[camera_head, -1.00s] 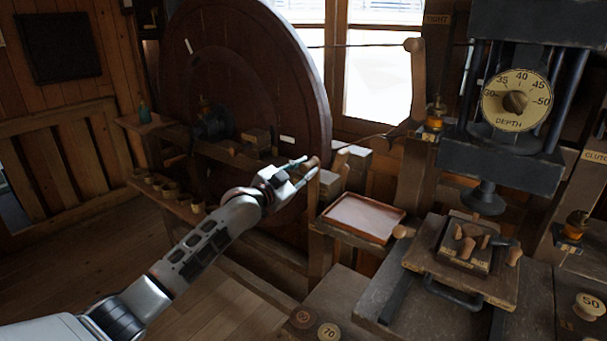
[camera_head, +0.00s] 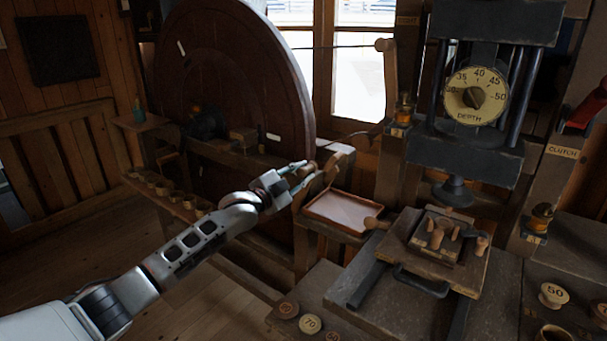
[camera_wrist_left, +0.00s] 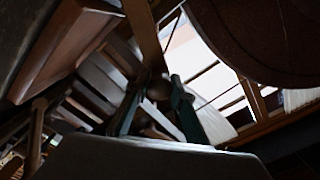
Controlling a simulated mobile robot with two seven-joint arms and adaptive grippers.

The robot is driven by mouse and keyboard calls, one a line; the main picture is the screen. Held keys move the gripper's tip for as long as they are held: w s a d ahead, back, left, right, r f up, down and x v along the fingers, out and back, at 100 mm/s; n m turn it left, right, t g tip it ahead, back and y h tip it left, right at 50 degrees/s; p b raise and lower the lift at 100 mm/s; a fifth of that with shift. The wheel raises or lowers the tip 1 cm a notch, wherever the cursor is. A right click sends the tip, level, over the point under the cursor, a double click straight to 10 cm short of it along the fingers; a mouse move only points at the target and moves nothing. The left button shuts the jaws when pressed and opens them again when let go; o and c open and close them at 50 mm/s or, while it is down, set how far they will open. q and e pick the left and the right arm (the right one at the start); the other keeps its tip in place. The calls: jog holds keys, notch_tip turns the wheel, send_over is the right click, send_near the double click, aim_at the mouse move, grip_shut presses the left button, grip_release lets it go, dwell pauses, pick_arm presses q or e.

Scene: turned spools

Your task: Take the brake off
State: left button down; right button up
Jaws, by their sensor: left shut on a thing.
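My left gripper (camera_head: 306,174) is shut on the wooden handle (camera_head: 333,168) of a lever, in front of the big wheel's right edge; I take this lever for the brake. The fingers hide part of it, and no brake label is readable. In the left wrist view, the rounded dark handle end (camera_wrist_left: 158,88) sits between the two fingers of my left gripper (camera_wrist_left: 157,106). The large dark round wheel (camera_head: 230,75) stands upright behind my arm. My right gripper is not in view.
A shallow reddish tray (camera_head: 343,211) lies just right of the gripper. The press with its depth dial (camera_head: 475,97) stands further right, above a block with wooden pegs (camera_head: 437,238). A red lever (camera_head: 588,108) is near the clutch label (camera_head: 562,152). Numbered spools (camera_head: 553,295) are at front right.

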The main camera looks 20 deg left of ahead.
pick_arm(q)
jog(key=shift+d+f, duration=0.2)
jog(key=shift+f, duration=0.05)
jog(key=c, duration=1.8)
grip_release()
jog(key=shift+o, duration=0.5)
jog(key=shift+r, duration=0.1)
jog(key=shift+s+a, duration=0.1)
jog(key=shift+s, duration=0.05)
jog(key=v, duration=1.1)
jog(key=shift+s, duration=0.4)
